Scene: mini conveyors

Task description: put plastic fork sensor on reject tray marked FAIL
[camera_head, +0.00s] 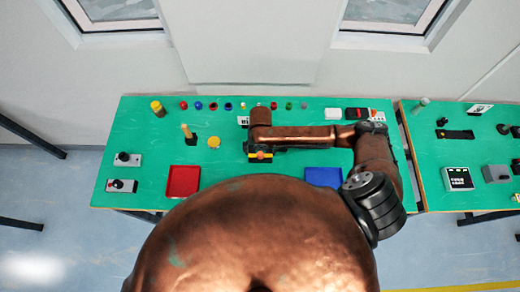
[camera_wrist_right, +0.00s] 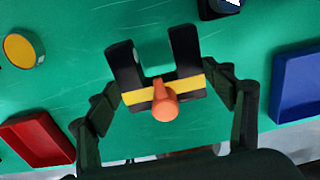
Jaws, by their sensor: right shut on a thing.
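The fork sensor (camera_wrist_right: 188,90) is a black U-shaped block with a yellow band and an orange knob. My right gripper (camera_wrist_right: 162,88) is shut on its two sides, prongs pointing up in the right wrist view. In the head view the fork sensor (camera_head: 260,155) shows just below my right wrist, over the table's middle. I cannot tell whether it touches the table. A red tray (camera_head: 183,181) lies to its left, empty, and shows at the left of the right wrist view (camera_wrist_right: 36,140). No FAIL mark is legible. My left gripper is out of view.
A blue tray (camera_head: 324,177) lies at the right front of the green table (camera_head: 225,130). A yellow round piece (camera_head: 214,142) and a wooden peg on a black base (camera_head: 188,133) stand behind the red tray. Several small coloured parts line the back.

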